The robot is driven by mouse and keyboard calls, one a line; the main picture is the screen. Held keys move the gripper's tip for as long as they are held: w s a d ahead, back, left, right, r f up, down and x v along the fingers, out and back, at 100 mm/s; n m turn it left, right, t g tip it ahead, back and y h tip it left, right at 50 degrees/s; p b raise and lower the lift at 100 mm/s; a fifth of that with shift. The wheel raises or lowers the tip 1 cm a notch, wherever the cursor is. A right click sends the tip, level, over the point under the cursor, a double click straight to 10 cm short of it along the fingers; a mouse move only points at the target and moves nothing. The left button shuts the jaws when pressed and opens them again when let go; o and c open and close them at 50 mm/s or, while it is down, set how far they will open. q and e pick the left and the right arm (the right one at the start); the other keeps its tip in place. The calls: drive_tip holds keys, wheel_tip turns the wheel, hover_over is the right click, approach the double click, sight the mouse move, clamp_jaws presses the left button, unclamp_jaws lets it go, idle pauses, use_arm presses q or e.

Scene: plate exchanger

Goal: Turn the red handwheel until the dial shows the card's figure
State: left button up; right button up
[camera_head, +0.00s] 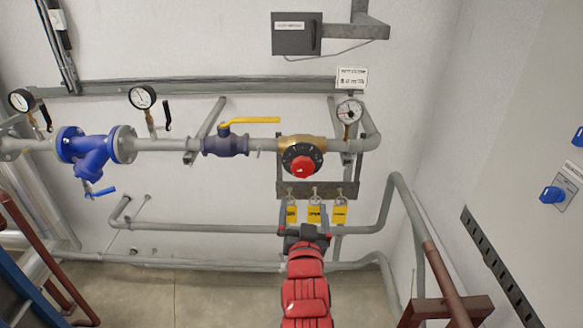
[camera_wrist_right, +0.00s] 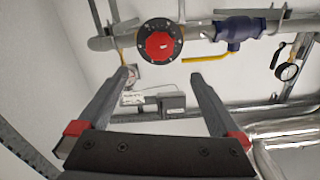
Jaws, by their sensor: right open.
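The red handwheel (camera_head: 302,163), with a black rim around a red hub, sits on a brass valve body (camera_head: 318,143) in the grey pipe. It also shows in the right wrist view (camera_wrist_right: 160,45). The round white dial (camera_head: 349,111) is at the pipe's right end; its reading is too small to tell. The white card (camera_head: 352,78) hangs above the dial, its figure blurred. My right gripper (camera_head: 306,232) is below the handwheel, in front of the wall. In the wrist view its fingers (camera_wrist_right: 160,78) are open and empty, apart from the wheel. My left gripper is not in view.
Yellow tags (camera_head: 314,214) hang from a bracket between handwheel and gripper. A blue valve with a yellow lever (camera_head: 250,121) is just left of the handwheel. A grey box (camera_head: 297,34) is above. Pipes run below, and a brown pipe stand (camera_head: 447,306) is at lower right.

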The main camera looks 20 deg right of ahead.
drive_tip(key=b, duration=1.1)
approach(303, 170)
drive_tip(key=p+x, duration=0.3)
drive_tip(key=x, duration=0.7)
drive_tip(key=shift+w, duration=0.4)
